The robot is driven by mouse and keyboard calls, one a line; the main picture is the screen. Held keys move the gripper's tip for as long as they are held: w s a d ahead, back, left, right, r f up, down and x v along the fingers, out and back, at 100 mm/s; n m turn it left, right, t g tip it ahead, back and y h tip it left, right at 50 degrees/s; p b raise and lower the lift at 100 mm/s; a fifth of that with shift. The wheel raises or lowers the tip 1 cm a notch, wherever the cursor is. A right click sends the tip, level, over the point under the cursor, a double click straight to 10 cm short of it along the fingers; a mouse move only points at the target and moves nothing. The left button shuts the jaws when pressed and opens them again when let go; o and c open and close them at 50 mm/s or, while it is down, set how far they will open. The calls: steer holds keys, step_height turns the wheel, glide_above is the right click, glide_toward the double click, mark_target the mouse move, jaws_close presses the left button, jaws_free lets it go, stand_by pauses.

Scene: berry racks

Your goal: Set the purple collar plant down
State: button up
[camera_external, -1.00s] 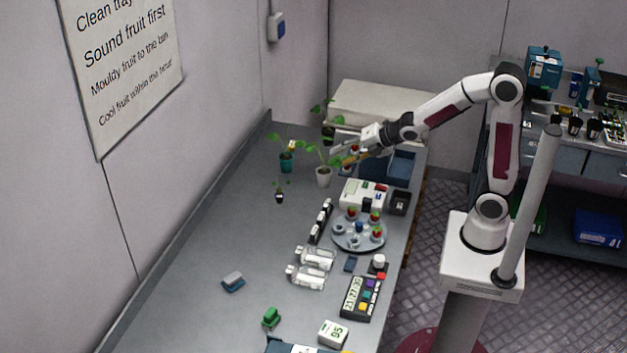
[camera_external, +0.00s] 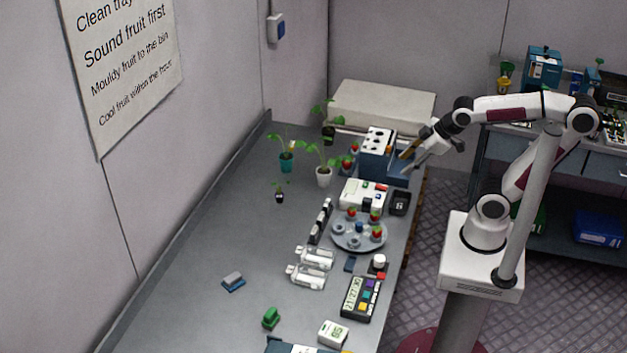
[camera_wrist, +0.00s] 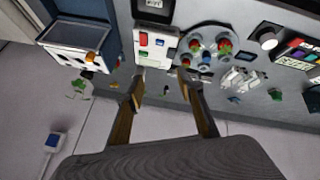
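Several potted plants stand on the far part of the bench: one in a teal pot (camera_external: 286,163), one in a white pot (camera_external: 323,177), one in a dark pot (camera_external: 328,133) and a small one in a dark pot (camera_external: 279,196). I cannot make out a purple collar on any of them. My gripper (camera_external: 405,162) is above the right side of the bench, to the right of the plants and apart from them. In the wrist view my gripper (camera_wrist: 160,76) has its two fingers spread, with nothing held between them.
A blue box with a white holed top (camera_external: 378,142) stands left of my gripper. A white device (camera_external: 363,195), a round grey tray (camera_external: 348,240) with berries, white bottles (camera_external: 306,277) and a keypad (camera_external: 359,299) line the right side. The bench's left middle is mostly clear.

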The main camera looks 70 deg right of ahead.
steer(key=s+a+m+g, duration=0.1)
steer(key=s+a+m, duration=0.1)
steer(key=s+m, duration=0.2)
steer(key=s, duration=0.3)
steer(key=shift+f+y, duration=0.15)
steer(key=shift+y, duration=0.25)
